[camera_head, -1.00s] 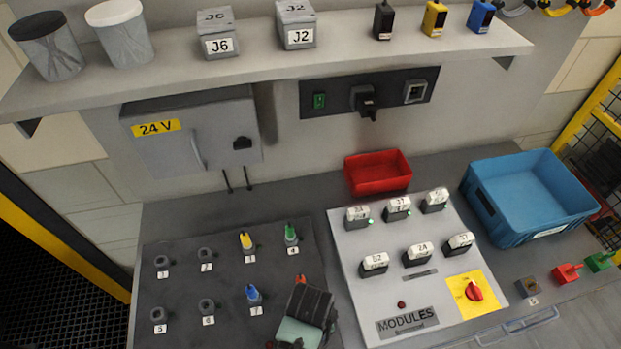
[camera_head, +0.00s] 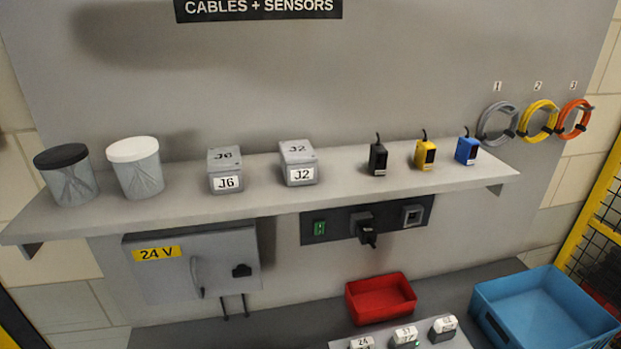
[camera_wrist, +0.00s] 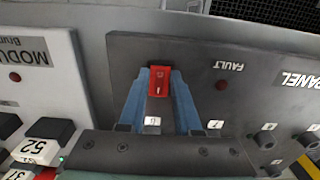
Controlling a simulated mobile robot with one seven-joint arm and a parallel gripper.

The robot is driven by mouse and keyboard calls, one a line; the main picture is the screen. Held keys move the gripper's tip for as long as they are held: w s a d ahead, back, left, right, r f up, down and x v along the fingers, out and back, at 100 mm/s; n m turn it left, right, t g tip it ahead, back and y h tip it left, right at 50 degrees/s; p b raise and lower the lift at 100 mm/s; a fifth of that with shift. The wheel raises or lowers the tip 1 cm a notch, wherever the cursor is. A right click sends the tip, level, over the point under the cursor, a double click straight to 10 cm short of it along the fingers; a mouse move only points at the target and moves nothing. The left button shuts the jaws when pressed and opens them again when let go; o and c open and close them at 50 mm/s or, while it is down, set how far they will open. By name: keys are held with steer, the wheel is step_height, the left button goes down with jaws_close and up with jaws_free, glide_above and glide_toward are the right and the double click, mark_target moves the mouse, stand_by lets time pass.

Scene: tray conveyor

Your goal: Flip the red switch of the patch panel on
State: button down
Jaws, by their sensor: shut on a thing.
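The red switch (camera_wrist: 158,78) stands on the grey patch panel (camera_wrist: 203,48) in the wrist view, which looks at the panel upside down. The switch has a red upper part with a small white mark and a dark part towards my wrist with a ring mark. My gripper (camera_wrist: 159,95) has its blue fingers on both sides of the switch and is shut on it. I cannot tell from this angle which way the switch is set. The head view shows neither the panel nor my gripper now.
A red FAULT lamp (camera_wrist: 222,85) and sockets (camera_wrist: 265,139) lie right of the switch. The modules board (camera_wrist: 32,85) is at left. In the head view, a red bin (camera_head: 381,298), blue crate (camera_head: 535,300) and loaded shelf (camera_head: 330,195) show.

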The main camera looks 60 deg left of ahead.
steer(key=shift+a, duration=0.1)
steer(key=shift+w+a+r+h, duration=0.1)
steer(key=shift+a+h, duration=0.05)
steer(key=shift+h, duration=0.25)
steer(key=shift+a+g+h, duration=0.15)
steer(key=shift+g+h, duration=0.45)
steer(key=shift+h, duration=0.4)
steer(key=c, duration=0.6)
jaws_free()
steer(key=shift+w+r, duration=0.1)
steer(key=p+v, duration=0.3)
steer(key=v, duration=0.9)
steer(key=shift+r, duration=0.4)
